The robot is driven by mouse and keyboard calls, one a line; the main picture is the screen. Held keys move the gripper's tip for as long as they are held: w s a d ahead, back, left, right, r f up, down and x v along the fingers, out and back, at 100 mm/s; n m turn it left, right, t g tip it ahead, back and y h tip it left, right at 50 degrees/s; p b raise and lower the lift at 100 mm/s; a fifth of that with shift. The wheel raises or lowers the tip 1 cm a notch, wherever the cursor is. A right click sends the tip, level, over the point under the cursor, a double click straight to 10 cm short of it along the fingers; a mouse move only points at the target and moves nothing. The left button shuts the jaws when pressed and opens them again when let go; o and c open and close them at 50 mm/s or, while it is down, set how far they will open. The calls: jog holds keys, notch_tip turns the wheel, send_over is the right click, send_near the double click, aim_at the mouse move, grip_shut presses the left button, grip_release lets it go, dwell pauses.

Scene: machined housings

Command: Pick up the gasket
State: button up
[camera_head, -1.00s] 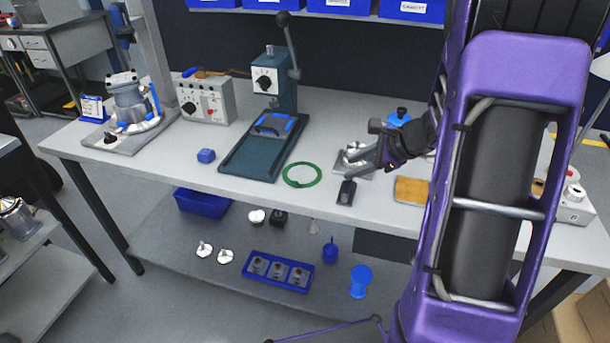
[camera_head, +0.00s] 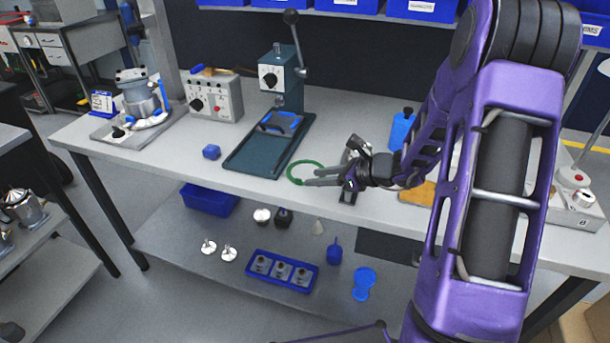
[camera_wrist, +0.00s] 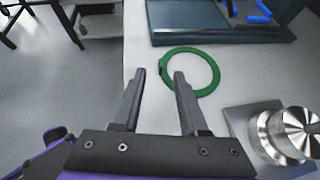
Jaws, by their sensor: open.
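The gasket is a thin green ring (camera_head: 294,172) lying flat on the grey workbench, just right of the dark green press base. In the wrist view the ring (camera_wrist: 216,77) lies beyond the fingertips, slightly right of centre. My gripper (camera_head: 308,176) reaches in from the right, with its fingertips at the ring's right side in the head view. In the wrist view my gripper (camera_wrist: 160,75) is open and empty between its fingers. The right fingertip overlaps the ring's near left edge in the picture. I cannot tell whether it touches. Part of the ring is hidden by the fingers in the head view.
The press (camera_head: 280,80) with its base plate (camera_head: 240,160) stands left of the ring. A metal part on a grey plate (camera_wrist: 240,118) is close to the right of my fingers. The bench's front edge is near.

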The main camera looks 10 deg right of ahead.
jog(key=shift+x, duration=3.2)
jog(key=shift+r, duration=0.15)
jog(key=shift+c, duration=0.3)
grip_shut()
